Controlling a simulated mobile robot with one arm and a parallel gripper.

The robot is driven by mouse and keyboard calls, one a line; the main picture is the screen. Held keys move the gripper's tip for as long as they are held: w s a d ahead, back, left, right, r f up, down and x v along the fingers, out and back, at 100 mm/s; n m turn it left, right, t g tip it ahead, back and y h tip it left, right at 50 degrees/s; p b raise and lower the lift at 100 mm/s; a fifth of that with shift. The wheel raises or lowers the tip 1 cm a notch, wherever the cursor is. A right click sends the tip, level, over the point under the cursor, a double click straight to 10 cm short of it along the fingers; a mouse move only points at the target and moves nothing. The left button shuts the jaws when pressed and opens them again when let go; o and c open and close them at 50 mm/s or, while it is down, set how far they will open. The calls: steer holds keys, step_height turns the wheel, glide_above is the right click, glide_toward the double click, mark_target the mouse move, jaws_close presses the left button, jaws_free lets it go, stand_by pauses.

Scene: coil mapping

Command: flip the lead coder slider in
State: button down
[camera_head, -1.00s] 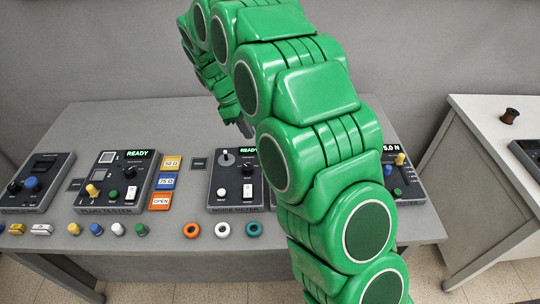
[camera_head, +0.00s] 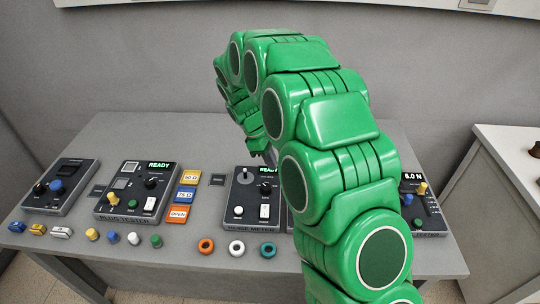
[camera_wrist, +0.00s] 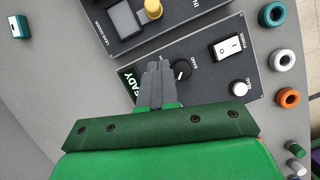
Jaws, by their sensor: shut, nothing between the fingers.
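The lead coder (camera_wrist: 165,20) is the dark box at the top of the wrist view, its label partly readable. It carries a grey rectangular block (camera_wrist: 126,19) and a yellow knob (camera_wrist: 153,8); which part is the slider I cannot tell. My arm hides most of that box in the head view. My gripper (camera_wrist: 162,62) is shut and empty. Its fingers are over the noise meter (camera_wrist: 208,75), beside the lead coder's near edge and apart from the yellow knob. In the head view the gripper (camera_head: 268,158) is mostly hidden behind my arm.
The noise meter has a black knob (camera_wrist: 182,70), a white rocker switch (camera_wrist: 228,46) and a white button (camera_wrist: 238,88). Orange (camera_head: 206,246), white (camera_head: 236,248) and teal (camera_head: 268,250) rings lie along the front edge. The plug tester (camera_head: 135,188) stands left.

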steer(key=x, duration=0.5)
steer(key=shift+d+f, duration=0.15)
steer(key=shift+f, duration=0.25)
steer(key=shift+s+d+r, duration=0.1)
steer(key=shift+s+d, duration=0.05)
steer(key=shift+d, duration=0.45)
steer(key=shift+s+d+r, duration=0.1)
steer(key=shift+s+d, duration=0.05)
steer(key=shift+d, duration=0.4)
steer(key=shift+s+d+f, duration=0.1)
steer(key=shift+s+d, duration=0.1)
steer(key=shift+d, duration=0.5)
steer(key=shift+d, duration=0.1)
steer(key=shift+d, duration=2.2)
